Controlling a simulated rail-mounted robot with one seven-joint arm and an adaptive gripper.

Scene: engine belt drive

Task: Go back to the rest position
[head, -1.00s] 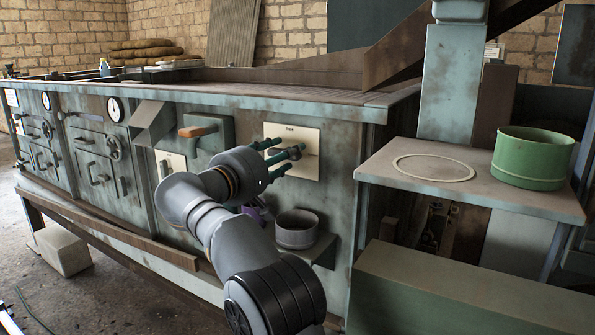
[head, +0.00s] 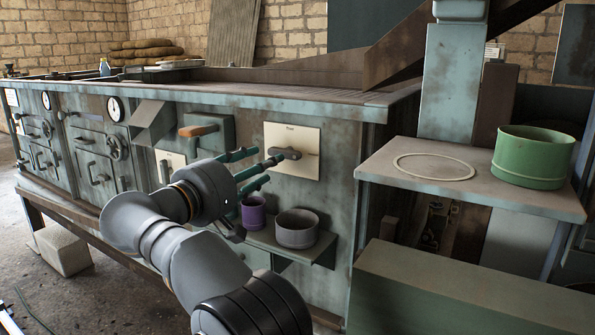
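My gripper (head: 266,167) is in the middle of the head view, in front of the long machine panel. Its teal fingers are spread apart and hold nothing that I can see. They point right, toward a cream plate (head: 305,140) with a dark grey knob (head: 289,153). One fingertip lies close to the knob's left end in the picture; I cannot tell whether they touch. My grey arm reaches in from the bottom of the view.
A small shelf below carries a purple cup (head: 253,212) and a grey pot (head: 296,228). A lever with a wooden handle (head: 198,130) sits left of the plate. At right, a side table (head: 400,173) bears a green pot (head: 533,157); a green box (head: 470,290) stands below.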

